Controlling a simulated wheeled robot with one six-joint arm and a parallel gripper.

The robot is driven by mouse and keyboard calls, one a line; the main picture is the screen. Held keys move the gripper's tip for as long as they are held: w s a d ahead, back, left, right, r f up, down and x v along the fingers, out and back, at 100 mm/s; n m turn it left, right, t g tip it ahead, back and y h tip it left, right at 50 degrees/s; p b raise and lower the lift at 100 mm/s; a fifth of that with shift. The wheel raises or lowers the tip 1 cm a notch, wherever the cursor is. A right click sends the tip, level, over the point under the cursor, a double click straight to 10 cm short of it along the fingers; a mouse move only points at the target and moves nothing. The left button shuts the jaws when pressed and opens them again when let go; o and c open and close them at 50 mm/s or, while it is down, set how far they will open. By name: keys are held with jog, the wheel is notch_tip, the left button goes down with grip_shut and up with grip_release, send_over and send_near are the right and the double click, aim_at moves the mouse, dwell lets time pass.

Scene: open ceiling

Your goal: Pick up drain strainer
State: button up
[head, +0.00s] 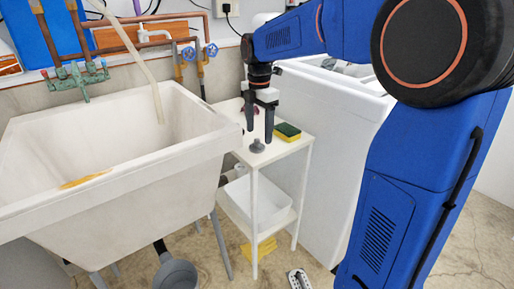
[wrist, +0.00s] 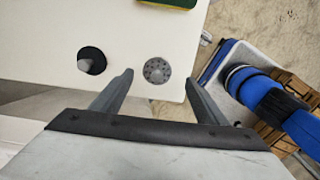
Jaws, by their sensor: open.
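The drain strainer (wrist: 157,70) is a small grey round disc with holes. It lies flat on the white table top (wrist: 40,30), near its edge, in the wrist view. In the head view it appears as a small grey piece (head: 257,147) near the front of the small white table (head: 283,152). My gripper (head: 259,136) points down above the table, open and empty. In the wrist view the strainer shows between the two fingertips of my gripper (wrist: 159,76), slightly beyond them. I see no contact; the height gap is hard to judge.
A black disc with a grey knob (wrist: 91,61) lies left of the strainer in the wrist view. A yellow-green sponge (head: 287,131) lies right of my gripper. The white sink (head: 190,160) stands left of the table, and a white machine (head: 335,125) stands right.

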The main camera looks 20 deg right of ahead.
aim_at(257, 139)
jog(key=shift+w+a+f, duration=0.1)
jog(key=shift+a+f, duration=0.05)
jog(key=shift+f, duration=1.05)
jog(key=shift+w+a+f, duration=0.1)
jog(key=shift+f, duration=1.05)
jog(key=shift+c, duration=0.7)
jog(key=c, duration=1)
